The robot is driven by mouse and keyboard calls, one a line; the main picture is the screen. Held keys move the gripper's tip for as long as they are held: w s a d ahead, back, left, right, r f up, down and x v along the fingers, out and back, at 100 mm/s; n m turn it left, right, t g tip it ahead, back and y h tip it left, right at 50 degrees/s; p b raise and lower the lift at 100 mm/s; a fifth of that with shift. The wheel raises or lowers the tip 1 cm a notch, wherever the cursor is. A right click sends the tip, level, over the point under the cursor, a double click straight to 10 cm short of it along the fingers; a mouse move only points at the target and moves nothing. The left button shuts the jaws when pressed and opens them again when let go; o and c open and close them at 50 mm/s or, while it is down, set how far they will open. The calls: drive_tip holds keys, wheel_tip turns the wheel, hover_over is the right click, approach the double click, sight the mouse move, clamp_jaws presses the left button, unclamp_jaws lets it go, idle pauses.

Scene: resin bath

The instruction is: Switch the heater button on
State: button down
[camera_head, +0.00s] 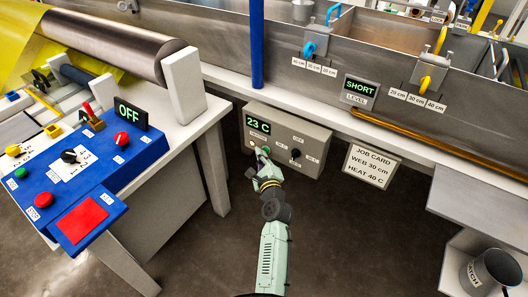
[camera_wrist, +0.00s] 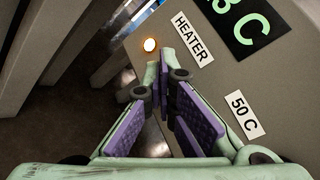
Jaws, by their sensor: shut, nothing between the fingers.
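The grey heater box (camera_head: 287,133) is fixed below the tank's rim, with a green "23 C" display (camera_head: 258,125) on its face. The wrist view shows the "HEATER" label (camera_wrist: 193,38) and a small round glowing orange-white spot (camera_wrist: 150,45) beside it. I cannot tell whether that spot is a lamp or the button. My gripper (camera_head: 262,151) is at the left part of the box face, below the display. In the wrist view its purple-padded fingers (camera_wrist: 165,72) are together and empty, pointing at the panel near the glowing spot. The fingers hide part of the panel; contact is unclear.
A black knob (camera_head: 296,153) and a "50 C" label (camera_wrist: 243,113) are on the box. A job card (camera_head: 371,166) reading "HEAT 40 C" hangs to the right. A blue control desk (camera_head: 85,175) with an "OFF" sign stands left. The floor below the box is clear.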

drive_tip(key=s+a+p, duration=0.3)
drive_tip(key=s, duration=0.2)
drive_tip(key=shift+a, duration=0.4)
